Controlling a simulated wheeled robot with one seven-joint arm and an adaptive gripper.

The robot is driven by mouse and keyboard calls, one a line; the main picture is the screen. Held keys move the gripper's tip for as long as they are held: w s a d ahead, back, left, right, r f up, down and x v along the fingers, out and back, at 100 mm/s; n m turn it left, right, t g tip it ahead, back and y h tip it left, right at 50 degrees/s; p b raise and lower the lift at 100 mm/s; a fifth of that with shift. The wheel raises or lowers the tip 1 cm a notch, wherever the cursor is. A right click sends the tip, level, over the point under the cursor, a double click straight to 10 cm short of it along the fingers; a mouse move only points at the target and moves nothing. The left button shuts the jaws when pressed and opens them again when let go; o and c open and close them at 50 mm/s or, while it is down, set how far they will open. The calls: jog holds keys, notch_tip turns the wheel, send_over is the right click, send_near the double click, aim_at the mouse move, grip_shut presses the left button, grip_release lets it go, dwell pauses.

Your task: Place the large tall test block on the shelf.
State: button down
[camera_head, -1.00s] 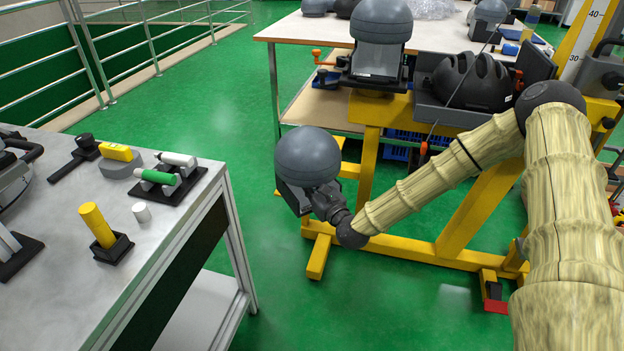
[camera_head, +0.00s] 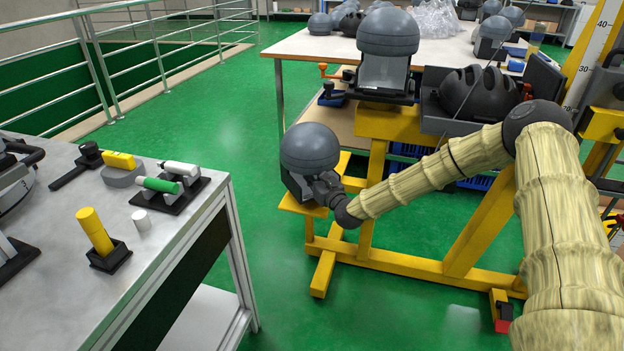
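A grey domed test block (camera_head: 310,150) with a dark, angular base is held upright at the end of my arm. My gripper (camera_head: 328,190) appears shut on the lower right side of its base; the fingertips are mostly hidden. A small yellow shelf (camera_head: 298,207) on the yellow stand shows just under and around the block's base. I cannot tell whether the block rests on this shelf or hovers over it. Another, similar domed block (camera_head: 388,33) stands higher on the same stand.
A metal table (camera_head: 190,225) at left holds a yellow cylinder (camera_head: 94,230) and several small tools. A black helmet (camera_head: 478,92) lies in a grey tray on the yellow stand (camera_head: 372,160). A white table (camera_head: 310,45) stands behind. The green floor between is clear.

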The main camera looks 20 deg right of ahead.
jog(key=shift+w+r, duration=0.1)
jog(key=shift+w, duration=0.25)
notch_tip(320, 180, down, 4)
jog(key=shift+d+r+b, duration=0.1)
jog(key=shift+r+b, duration=0.15)
jog(key=shift+b, duration=0.55)
jog(key=c, duration=1.9)
grip_release()
jog(key=shift+f, duration=0.2)
jog(key=o, duration=0.4)
jog(key=shift+s+r, duration=0.1)
jog(key=shift+r, duration=0.05)
